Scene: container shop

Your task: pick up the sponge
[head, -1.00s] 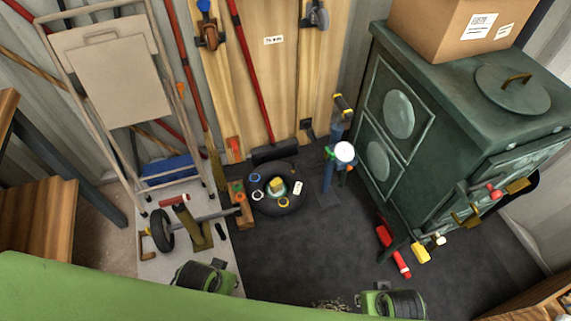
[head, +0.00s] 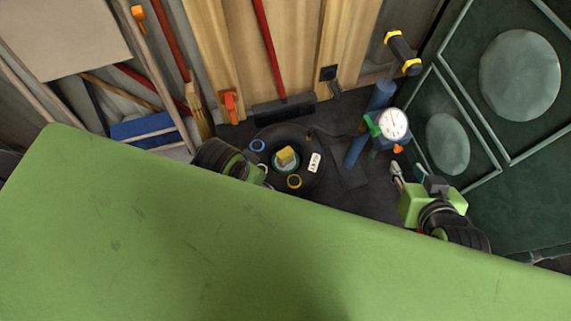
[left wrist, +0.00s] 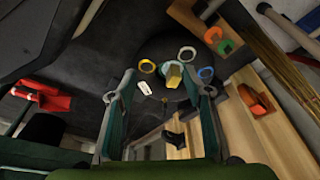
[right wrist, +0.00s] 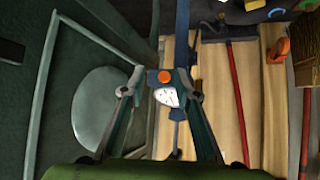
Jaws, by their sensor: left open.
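The sponge (head: 287,156) is a small yellow block sitting at the centre of a black tyre (head: 312,185) on the dark floor. In the left wrist view the sponge (left wrist: 174,76) shows ahead of my left gripper (left wrist: 159,94), between its spread fingertips but farther off. My left gripper is open and empty, just left of the sponge in the head view, with its fingers partly hidden. My right gripper (right wrist: 158,86) is open and empty; it faces the blue pump with a white gauge (right wrist: 167,97), away from the sponge. The green panel low in the head view is part of me.
Coloured rings, including a blue one (head: 257,145) and a yellow one (head: 294,181), and a white tag (head: 315,162) lie around the sponge on the tyre. A broom (head: 283,109) leans behind.

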